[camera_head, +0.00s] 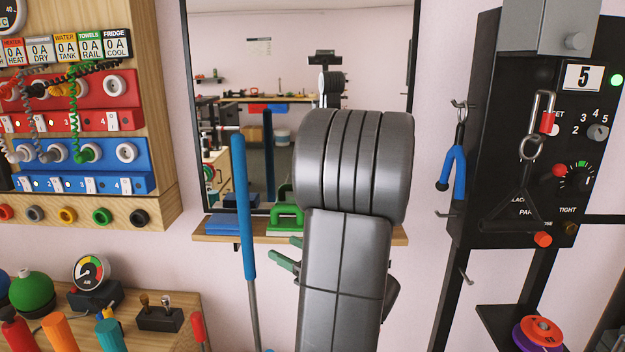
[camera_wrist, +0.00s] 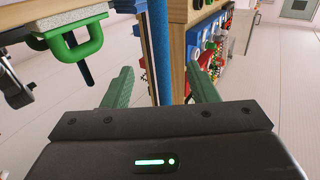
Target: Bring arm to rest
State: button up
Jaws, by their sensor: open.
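My arm rises up the middle of the head view in front of a mirror, its grey links hiding part of the shelf. My gripper (camera_head: 281,247) shows only as green fingertips left of the arm, below the shelf. In the wrist view my gripper (camera_wrist: 160,76) has its two green fingers wide apart with nothing held between them. A blue-sleeved pole (camera_head: 243,190) stands left of the fingers in the head view. In the wrist view the pole (camera_wrist: 159,45) appears in the gap beyond the fingers; its distance is unclear.
A wooden shelf (camera_head: 219,238) below the mirror (camera_head: 221,50) holds a green-handled block (camera_head: 287,216) and a blue pad (camera_head: 228,223). A panel of red and blue sockets (camera_head: 85,123) is at left. A black cabinet (camera_head: 487,150) with hooks and dials is at right.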

aim_at(246, 183)
jog(key=x, duration=1.3)
jog(key=shift+w+a+f+p, duration=0.1)
jog(key=shift+p, duration=0.25)
jog(key=r+v, duration=0.1)
jog(key=v, duration=1.3)
jog(key=x, duration=1.4)
jog(key=shift+f, duration=0.45)
notch_tip(246, 183, up, 12)
jog(key=p, duration=1.1)
jog(key=shift+r, duration=0.15)
